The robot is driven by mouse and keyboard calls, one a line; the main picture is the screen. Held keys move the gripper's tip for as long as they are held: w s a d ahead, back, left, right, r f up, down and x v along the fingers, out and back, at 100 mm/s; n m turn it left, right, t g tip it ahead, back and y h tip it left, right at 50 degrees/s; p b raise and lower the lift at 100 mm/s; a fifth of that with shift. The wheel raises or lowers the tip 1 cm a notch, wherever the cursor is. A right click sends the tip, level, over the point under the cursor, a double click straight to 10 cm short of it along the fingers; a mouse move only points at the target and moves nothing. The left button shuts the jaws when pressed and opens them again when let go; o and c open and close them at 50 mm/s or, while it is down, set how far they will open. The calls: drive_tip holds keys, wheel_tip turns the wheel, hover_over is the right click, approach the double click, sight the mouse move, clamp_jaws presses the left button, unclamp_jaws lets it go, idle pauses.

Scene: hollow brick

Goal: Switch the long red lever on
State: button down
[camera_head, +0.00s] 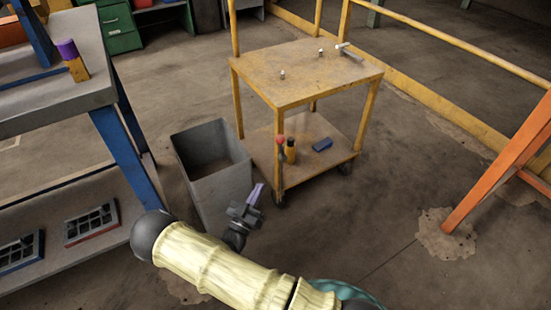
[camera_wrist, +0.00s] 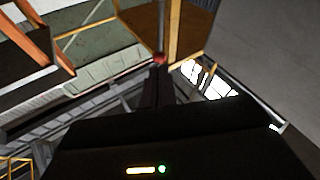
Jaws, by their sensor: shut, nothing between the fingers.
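The long red lever (camera_head: 280,140) has a red knob on a thin upright shaft, in front of the yellow cart's lower shelf in the head view. Its base is hard to make out near the cart's wheel. My gripper (camera_head: 256,193) is to the left of the shaft and below the knob, pointing up, with pale purple fingers. In the wrist view the fingers (camera_wrist: 158,86) are dark and together, with nothing between them. A small red knob (camera_wrist: 159,58) shows just beyond their tips. I cannot tell whether they touch the lever.
A grey open bin (camera_head: 220,185) is close to my gripper's left. A grey workbench (camera_head: 75,80) is farther left.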

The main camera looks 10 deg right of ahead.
sight(281, 147)
drive_tip(key=shift+w+d, duration=0.1)
drive_tip(key=b+x, duration=0.5)
drive_tip(key=x, duration=0.8)
drive_tip(key=shift+w+d, duration=0.25)
drive_tip(key=shift+w, duration=0.1)
drive_tip(key=shift+d+r, duration=0.1)
drive_tip(key=shift+r, duration=0.15)
